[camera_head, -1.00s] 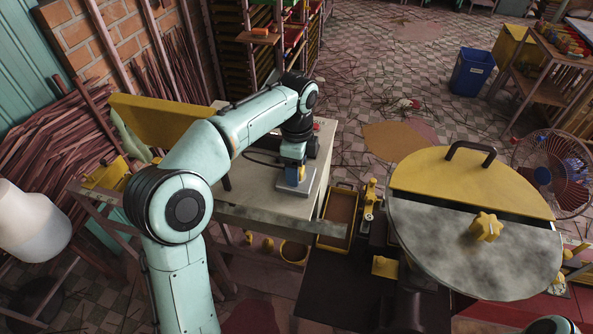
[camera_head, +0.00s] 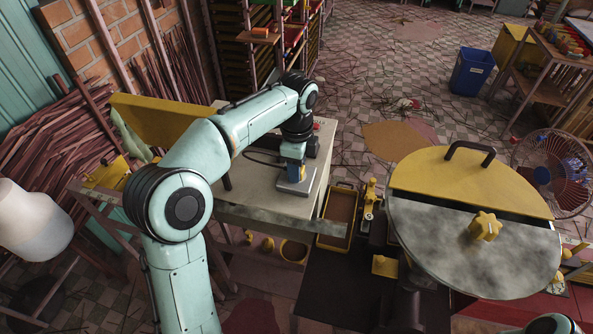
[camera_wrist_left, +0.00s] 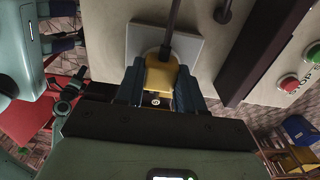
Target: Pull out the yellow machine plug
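The yellow plug (camera_wrist_left: 158,76), with a dark cable, is in the left wrist view in front of a light grey plate (camera_wrist_left: 186,46). My left gripper (camera_wrist_left: 160,88) has its two dark fingers closed on either side of the plug, and they appear to touch it. Whether the plug's prongs are in the socket is hidden. In the head view my left gripper (camera_head: 293,176) points down at the grey plate (camera_head: 308,184) on the pale machine table (camera_head: 262,200); the plug is mostly hidden there. My right gripper is not in view.
A green and a red button (camera_wrist_left: 289,83) sit on the machine at the right in the wrist view. A yellow panel (camera_head: 155,118) stands behind my left arm. A round drum with a yellow half-lid (camera_head: 470,180) stands to the right.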

